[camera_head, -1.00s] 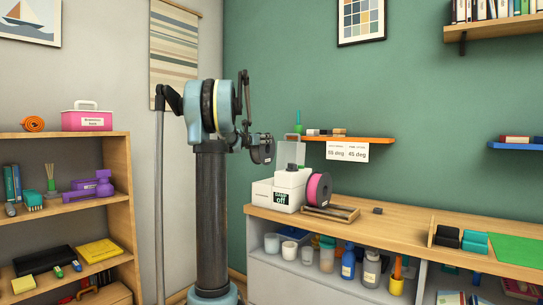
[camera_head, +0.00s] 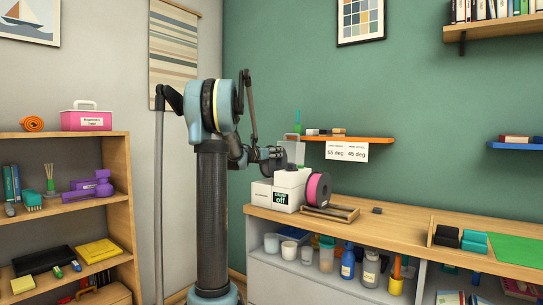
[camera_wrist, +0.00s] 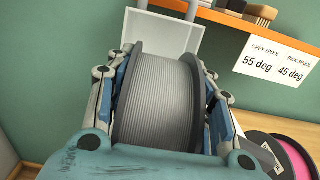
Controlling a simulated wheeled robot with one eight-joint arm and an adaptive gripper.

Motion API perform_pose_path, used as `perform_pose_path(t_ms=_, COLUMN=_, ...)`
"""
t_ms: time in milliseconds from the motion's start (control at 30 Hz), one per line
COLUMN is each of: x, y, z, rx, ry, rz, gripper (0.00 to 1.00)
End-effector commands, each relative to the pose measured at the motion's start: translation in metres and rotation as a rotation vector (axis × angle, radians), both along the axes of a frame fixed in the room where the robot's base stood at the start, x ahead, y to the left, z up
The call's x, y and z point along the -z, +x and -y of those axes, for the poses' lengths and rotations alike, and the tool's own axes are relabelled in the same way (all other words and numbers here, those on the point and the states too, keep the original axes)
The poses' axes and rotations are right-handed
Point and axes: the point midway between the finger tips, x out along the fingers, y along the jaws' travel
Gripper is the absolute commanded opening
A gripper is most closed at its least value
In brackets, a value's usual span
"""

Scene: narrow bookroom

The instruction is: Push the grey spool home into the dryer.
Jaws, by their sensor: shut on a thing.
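The grey spool (camera_wrist: 160,105) stands upright between the fingers of my gripper (camera_wrist: 165,72) in the wrist view. My gripper is shut on its two dark flanges. In the head view my gripper (camera_head: 271,160) is just above the white dryer (camera_head: 290,190), on its left and rear part. The dryer's clear lid (camera_head: 295,152) stands raised; it also shows beyond the spool in the wrist view (camera_wrist: 160,38). The dryer's front label reads "off". The dryer's opening is hidden, so I cannot tell whether the spool touches it.
An orange shelf (camera_head: 350,139) is on the wall above, with a card (camera_head: 347,151) reading grey spool 55 deg, pink spool 45 deg.

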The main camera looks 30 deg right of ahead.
Motion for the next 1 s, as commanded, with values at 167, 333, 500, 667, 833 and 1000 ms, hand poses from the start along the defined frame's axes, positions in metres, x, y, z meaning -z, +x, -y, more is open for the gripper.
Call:
perform_pose_path(t_ms=167, x=0.001, y=0.000, z=-0.001, rx=0.001, ry=0.000, rz=0.000, gripper=0.08)
perform_pose_path(t_ms=333, x=0.005, y=0.000, z=-0.001, rx=0.001, ry=0.000, rz=0.000, gripper=0.08)
perform_pose_path(t_ms=500, x=0.009, y=0.000, z=-0.001, rx=0.001, ry=0.000, rz=0.000, gripper=0.08)
perform_pose_path(t_ms=667, x=0.013, y=0.000, z=-0.001, rx=0.001, ry=0.000, rz=0.000, gripper=0.08)
perform_pose_path(t_ms=833, x=0.017, y=0.000, z=-0.001, rx=0.001, ry=0.000, rz=0.000, gripper=0.08)
perform_pose_path(t_ms=1000, x=0.021, y=0.000, z=-0.001, rx=0.001, ry=0.000, rz=0.000, gripper=0.08)
